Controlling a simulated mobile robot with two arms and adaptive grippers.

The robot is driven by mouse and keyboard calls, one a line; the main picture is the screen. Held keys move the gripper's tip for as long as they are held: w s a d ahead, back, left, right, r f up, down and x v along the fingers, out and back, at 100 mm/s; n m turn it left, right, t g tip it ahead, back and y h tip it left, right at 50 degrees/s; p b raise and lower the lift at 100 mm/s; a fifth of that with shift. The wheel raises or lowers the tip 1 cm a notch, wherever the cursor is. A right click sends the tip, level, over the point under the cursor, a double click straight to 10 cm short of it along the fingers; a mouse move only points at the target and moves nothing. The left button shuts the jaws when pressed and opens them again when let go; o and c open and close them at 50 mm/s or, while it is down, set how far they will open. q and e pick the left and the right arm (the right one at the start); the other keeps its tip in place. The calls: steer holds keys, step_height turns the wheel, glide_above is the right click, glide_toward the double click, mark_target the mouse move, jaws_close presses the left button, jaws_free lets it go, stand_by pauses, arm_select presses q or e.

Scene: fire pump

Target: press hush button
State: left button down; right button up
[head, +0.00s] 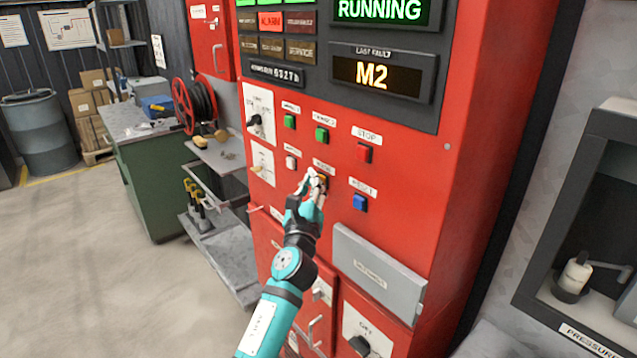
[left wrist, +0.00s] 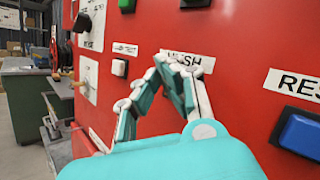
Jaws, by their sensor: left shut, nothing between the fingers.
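The hush button (head: 323,180) is a small orange button on the red pump panel (head: 400,235). It is partly hidden behind my left gripper (head: 313,176). In the left wrist view the HUSH label (left wrist: 188,61) shows just above the fingertips, and the button itself is hidden behind the fingers. My left gripper (left wrist: 166,66) is shut and empty, its fingertips at the button. I cannot tell whether they touch it. My right gripper is out of view.
The blue reset button (head: 360,202) is to the right, the red stop button (head: 364,153) above right, and a white button (head: 291,162) to the left. Green buttons (head: 321,134) sit above. A grey box (head: 378,275) juts out lower right. The display (head: 377,74) reads M2.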

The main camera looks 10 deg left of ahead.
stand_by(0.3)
arm_select(q)
steer(key=shift+s+a+f+p, duration=0.1)
steer(key=shift+s+a+p, duration=0.45)
steer(key=shift+s, duration=0.2)
steer(key=s+a+p, duration=0.1)
steer(key=s, duration=0.1)
steer(key=s+a+p, duration=0.1)
steer(key=s+a, duration=0.1)
stand_by(0.7)
